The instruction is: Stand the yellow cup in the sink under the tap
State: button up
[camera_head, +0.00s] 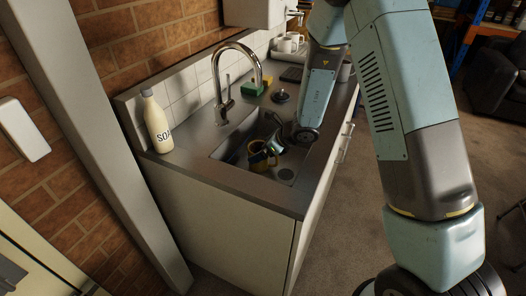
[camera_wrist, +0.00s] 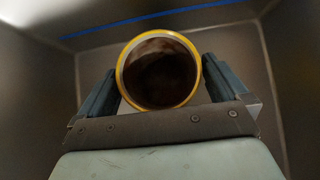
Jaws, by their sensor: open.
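The yellow cup (camera_head: 257,158) stands in the sink (camera_head: 230,150), below the arched chrome tap (camera_head: 234,62). In the wrist view I look into the cup's round mouth, with its yellow rim (camera_wrist: 122,78) and dark brown inside. My gripper (camera_head: 270,155) reaches down into the sink at the cup. In the wrist view my gripper (camera_wrist: 158,88) is open, with one finger on each side of the cup. Whether the fingers touch it I cannot tell. The cup's base is hidden.
A soap bottle (camera_head: 156,122) stands at the counter's left corner. A green and yellow sponge (camera_head: 251,89) and a dark round plug (camera_head: 280,96) lie behind the sink. White cups stand on a rack (camera_head: 289,49) at the back. The sink's steel walls (camera_wrist: 235,60) are close around my gripper.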

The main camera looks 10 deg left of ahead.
jog(key=s+d+r+n, duration=0.4)
jog(key=d+r, duration=0.1)
jog(key=r, duration=0.4)
jog(key=s+d+r+n+h, duration=0.1)
jog(key=s+d+r+n, duration=0.4)
jog(key=r, duration=0.3)
jog(key=s+d+r+n, duration=0.35)
jog(key=d+r, duration=0.25)
jog(key=r, duration=0.3)
jog(key=s+d+r+n+t+h, duration=0.1)
jog(key=s+d+r+n+h, duration=0.2)
jog(key=s+d, duration=0.4)
jog(key=s+d+r+n+t+h, duration=0.1)
jog(key=s+d+r+n+h, duration=0.3)
jog(key=s+d+r+n, duration=0.2)
jog(key=s+d, duration=0.2)
jog(key=d, duration=0.1)
jog(key=shift+d+t+h, duration=0.15)
jog(key=shift+t+h, duration=0.15)
jog(key=shift+w, duration=0.15)
